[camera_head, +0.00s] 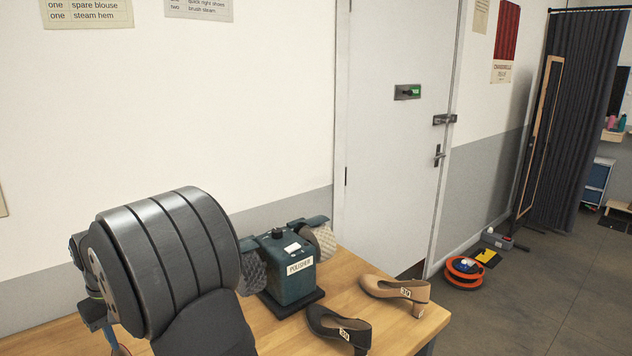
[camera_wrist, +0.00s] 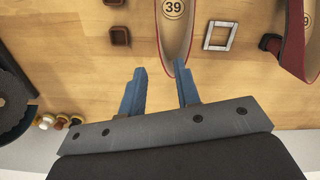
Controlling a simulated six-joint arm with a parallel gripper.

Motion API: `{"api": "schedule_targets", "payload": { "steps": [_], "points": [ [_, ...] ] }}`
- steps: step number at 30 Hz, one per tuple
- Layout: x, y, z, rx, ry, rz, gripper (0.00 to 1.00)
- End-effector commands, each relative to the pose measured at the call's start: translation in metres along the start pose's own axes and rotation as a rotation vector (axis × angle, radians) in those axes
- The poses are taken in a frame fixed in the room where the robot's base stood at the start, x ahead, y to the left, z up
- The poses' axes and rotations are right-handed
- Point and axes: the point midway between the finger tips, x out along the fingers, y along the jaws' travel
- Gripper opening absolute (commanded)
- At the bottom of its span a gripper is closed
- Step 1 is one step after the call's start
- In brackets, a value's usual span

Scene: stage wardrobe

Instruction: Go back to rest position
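In the wrist view my gripper (camera_wrist: 160,90) shows two blue fingers spread apart with nothing held between them. A tan shoe with a round 39 label (camera_wrist: 176,32) lies on the wooden bench just beyond the fingertips, its lower end close to the right finger. In the head view the bulk of my arm fills the lower left, and the fingers are hidden. A beige heeled shoe (camera_head: 393,289) and a black heeled shoe (camera_head: 338,328) stand on the bench there, each with a number tag.
A green polisher (camera_head: 288,272) stands on the bench (camera_head: 300,337) beside my arm. The wrist view shows a red shoe (camera_wrist: 296,40), a pale square frame (camera_wrist: 221,35), small brown trays (camera_wrist: 120,35) and a dark round object (camera_wrist: 12,100). An orange reel (camera_head: 464,271) lies on the floor.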

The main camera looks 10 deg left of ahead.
Motion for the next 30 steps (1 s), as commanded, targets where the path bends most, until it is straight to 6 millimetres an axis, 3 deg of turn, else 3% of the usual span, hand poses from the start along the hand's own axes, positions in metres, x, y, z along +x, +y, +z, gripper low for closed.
{"api": "schedule_targets", "payload": {
  "steps": [15, 18, 30],
  "points": [
    [-0.105, 0.000, 0.000, 0.000, 0.003, 0.000, 0.30],
    [-0.077, 0.000, 0.001, 0.000, -0.006, -0.001, 0.30],
    [0.004, 0.000, 0.001, 0.000, -0.005, -0.001, 0.30]
  ]
}}
